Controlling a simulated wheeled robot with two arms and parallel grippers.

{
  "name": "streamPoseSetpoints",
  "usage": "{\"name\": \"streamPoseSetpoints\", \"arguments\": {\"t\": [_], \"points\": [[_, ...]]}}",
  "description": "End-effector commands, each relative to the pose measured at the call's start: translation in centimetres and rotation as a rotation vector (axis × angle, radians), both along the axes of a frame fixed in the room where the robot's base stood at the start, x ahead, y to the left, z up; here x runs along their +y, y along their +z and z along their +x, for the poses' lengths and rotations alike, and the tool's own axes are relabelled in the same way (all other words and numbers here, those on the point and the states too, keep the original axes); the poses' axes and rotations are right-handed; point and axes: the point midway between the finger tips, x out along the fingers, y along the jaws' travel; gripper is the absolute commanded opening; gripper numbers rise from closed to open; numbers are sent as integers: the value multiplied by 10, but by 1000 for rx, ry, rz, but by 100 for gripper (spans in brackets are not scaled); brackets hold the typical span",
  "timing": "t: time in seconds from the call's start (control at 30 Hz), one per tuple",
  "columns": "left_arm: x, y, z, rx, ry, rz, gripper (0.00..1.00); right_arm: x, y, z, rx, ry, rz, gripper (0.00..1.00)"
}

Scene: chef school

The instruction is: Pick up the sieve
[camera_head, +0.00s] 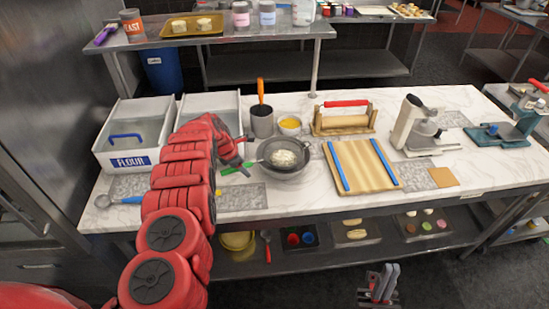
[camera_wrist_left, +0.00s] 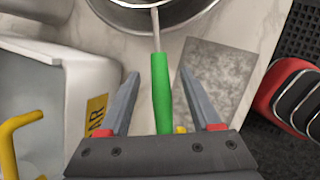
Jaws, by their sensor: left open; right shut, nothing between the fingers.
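The sieve (camera_head: 283,153) is a dark round mesh bowl with white flour in it, resting over a metal bowl (camera_head: 284,174) on the marble counter. Its green handle (camera_head: 236,168) points left, and in the left wrist view the green handle (camera_wrist_left: 161,90) runs between the fingers. My left gripper (camera_head: 246,152) is beside the sieve at the handle. In the left wrist view my left gripper (camera_wrist_left: 158,74) is open, its fingers apart on either side of the handle. My right gripper (camera_head: 384,278) is shut and empty, low in front of the counter.
A flour bin (camera_head: 131,161) and a second white bin stand left. A dark cup (camera_head: 262,122) with an orange-handled tool and a yellow-filled bowl (camera_head: 290,124) stand behind the sieve. A wooden board (camera_head: 360,166) with blue strips lies to the right. A shelf (camera_head: 225,34) overhangs the back.

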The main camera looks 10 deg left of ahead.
Motion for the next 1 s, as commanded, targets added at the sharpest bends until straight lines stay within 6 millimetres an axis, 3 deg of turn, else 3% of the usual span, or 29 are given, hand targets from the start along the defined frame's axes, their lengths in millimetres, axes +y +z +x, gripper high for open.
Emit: {"name": "streamPoseSetpoints", "arguments": {"t": [0.4,0.77,1.0], "points": [[-3,-6,2,-1,-2,-3,64,0,2,0,0,0,0,0],[-2,-5,2,-1,-3,-2,1,0,2,0,0,0,0,0],[-2,-5,2,-1,-3,-2,0,0,2,0,0,0,0,0]]}}
